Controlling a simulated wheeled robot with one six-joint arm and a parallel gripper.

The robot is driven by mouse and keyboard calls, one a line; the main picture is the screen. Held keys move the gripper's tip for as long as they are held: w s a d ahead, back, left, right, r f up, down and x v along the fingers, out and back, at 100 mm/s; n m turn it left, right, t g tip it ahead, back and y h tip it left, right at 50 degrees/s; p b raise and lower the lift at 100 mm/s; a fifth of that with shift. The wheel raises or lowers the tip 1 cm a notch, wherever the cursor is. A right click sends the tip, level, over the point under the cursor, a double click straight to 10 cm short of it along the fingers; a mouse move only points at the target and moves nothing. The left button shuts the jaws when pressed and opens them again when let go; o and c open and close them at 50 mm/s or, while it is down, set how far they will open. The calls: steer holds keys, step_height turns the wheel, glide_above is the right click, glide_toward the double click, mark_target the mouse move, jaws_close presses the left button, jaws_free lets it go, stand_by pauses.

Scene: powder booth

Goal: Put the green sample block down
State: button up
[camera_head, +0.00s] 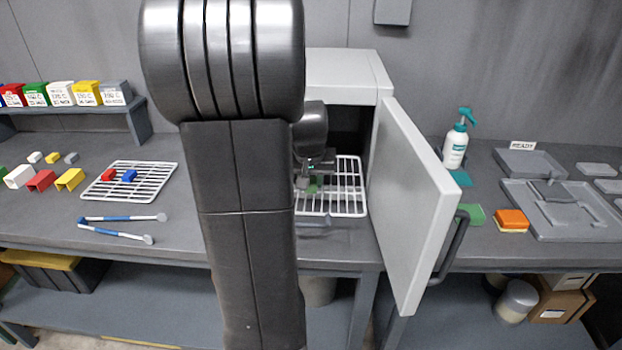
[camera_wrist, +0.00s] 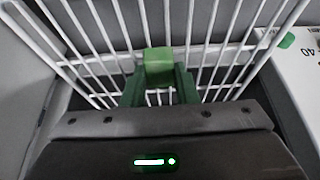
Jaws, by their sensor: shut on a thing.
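The green sample block (camera_wrist: 158,62) is between the two dark fingers of my gripper (camera_wrist: 159,85) in the wrist view. My gripper is shut on it. In the head view my gripper (camera_head: 314,176) and the green block (camera_head: 312,189) are over a white wire rack (camera_head: 346,190) at the mouth of the open oven. The rack's bars (camera_wrist: 215,50) spread behind the block in the wrist view. I cannot tell whether the block touches the bars. My arm hides the left part of the rack and oven.
The oven door (camera_head: 415,200) stands open to the right. Another wire rack (camera_head: 150,178) at left holds a red and a blue block. Blue-handled tongs (camera_head: 120,229) lie in front of it. A spray bottle (camera_head: 456,145) and orange sponge (camera_head: 511,219) are at right.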

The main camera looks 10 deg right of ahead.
steer(key=shift+f, duration=0.25)
steer(key=o, duration=1)
steer(key=shift+r, duration=0.1)
steer(key=shift+s+r, duration=0.1)
steer(key=shift+r, duration=0.45)
steer(key=v, duration=1.1)
steer(key=shift+a+r, duration=0.1)
